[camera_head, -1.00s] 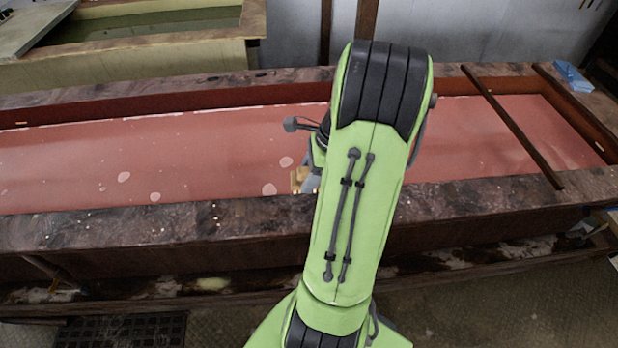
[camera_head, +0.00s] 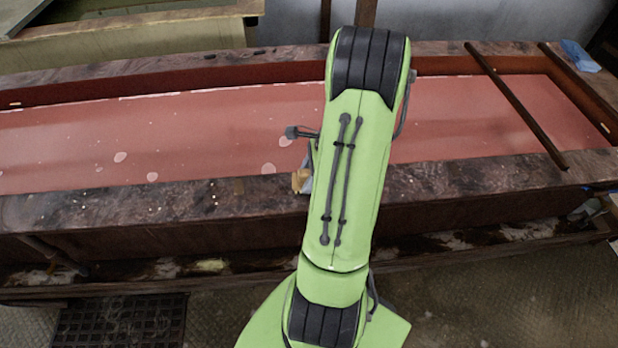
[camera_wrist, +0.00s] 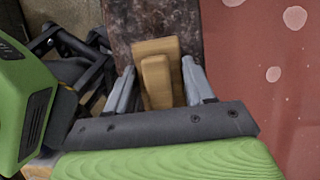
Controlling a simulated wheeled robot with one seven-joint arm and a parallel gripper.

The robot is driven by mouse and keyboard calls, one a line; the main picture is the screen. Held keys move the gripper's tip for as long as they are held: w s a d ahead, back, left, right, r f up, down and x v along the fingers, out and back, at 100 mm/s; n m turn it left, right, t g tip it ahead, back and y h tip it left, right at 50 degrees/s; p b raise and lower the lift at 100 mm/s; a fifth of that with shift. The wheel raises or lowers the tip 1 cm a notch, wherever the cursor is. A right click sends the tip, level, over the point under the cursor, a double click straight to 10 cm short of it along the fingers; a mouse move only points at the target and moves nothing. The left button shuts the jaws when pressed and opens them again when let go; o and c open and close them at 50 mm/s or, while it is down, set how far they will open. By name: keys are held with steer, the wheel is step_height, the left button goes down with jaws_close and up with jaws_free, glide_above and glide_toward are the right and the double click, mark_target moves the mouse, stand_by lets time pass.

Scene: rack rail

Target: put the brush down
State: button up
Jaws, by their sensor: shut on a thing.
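The brush (camera_wrist: 157,70) is a light wooden piece with a stepped, blocky shape in the wrist view. It sits between the two grey fingers of my gripper (camera_wrist: 160,82), which is shut on it. Behind it lies the dark mottled rim (camera_wrist: 150,18) of the long vat. Whether the brush touches the rim is unclear. In the head view only a small tan bit of the brush (camera_head: 300,180) shows left of my green arm, at the near rim (camera_head: 130,200). My arm hides most of the gripper there. No bristles are visible.
The vat holds reddish liquid (camera_head: 220,130) with pale round spots. A dark bar (camera_head: 515,105) crosses its right part. A blue item (camera_head: 580,56) lies at the far right corner. The near rim looks clear on both sides of my arm. A black floor grate (camera_head: 120,322) lies lower left.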

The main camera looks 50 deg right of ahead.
steer(key=shift+d+f, duration=0.1)
steer(key=shift+f, duration=0.2)
steer(key=shift+f, duration=0.1)
steer(key=o, duration=0.9)
steer(key=shift+o, duration=0.2)
